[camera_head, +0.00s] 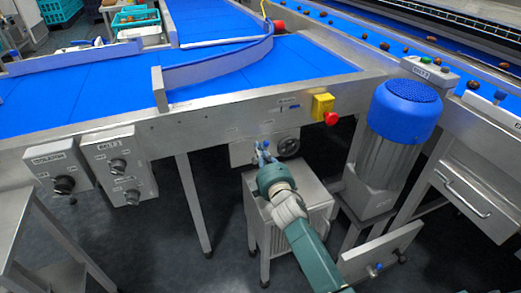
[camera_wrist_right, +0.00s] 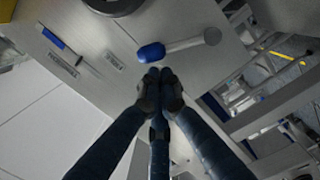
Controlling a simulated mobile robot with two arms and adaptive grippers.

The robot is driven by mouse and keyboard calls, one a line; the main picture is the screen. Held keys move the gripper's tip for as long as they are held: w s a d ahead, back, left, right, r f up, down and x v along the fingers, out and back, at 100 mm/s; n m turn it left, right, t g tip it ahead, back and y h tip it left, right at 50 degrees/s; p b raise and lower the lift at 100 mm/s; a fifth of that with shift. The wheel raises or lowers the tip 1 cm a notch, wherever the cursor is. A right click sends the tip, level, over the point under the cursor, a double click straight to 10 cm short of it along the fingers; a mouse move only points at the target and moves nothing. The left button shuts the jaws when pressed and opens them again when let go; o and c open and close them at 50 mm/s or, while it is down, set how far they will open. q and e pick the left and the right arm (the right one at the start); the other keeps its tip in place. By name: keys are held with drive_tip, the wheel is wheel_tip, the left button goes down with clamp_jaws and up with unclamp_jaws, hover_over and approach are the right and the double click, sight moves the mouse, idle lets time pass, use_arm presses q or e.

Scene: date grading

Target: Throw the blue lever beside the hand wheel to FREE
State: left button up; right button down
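The blue lever shows in the right wrist view as a blue knob (camera_wrist_right: 151,53) on a grey shaft that runs right to a rounded end. The hand wheel (camera_head: 289,146) is dark and sits on a grey panel under the conveyor. Part of its rim (camera_wrist_right: 112,4) shows at the top of the wrist view. My right gripper (camera_head: 262,147) is at the panel, left of the wheel. In the wrist view its fingertips (camera_wrist_right: 159,74) are together, right by the knob and not around it. I cannot tell whether they touch it. My left gripper is not in view.
A second, smaller blue-tipped part (camera_wrist_right: 52,38) is on the panel beside small labels. A yellow box with a red button (camera_head: 323,107) is above right. A blue-topped motor (camera_head: 405,108) stands to the right. Switch boxes (camera_head: 122,165) hang at the left.

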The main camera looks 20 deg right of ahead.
drive_tip(key=shift+s, duration=0.1)
idle(0.3)
drive_tip(key=s, duration=1.2)
drive_tip(key=shift+a, duration=0.25)
drive_tip(key=shift+w+r, duration=0.1)
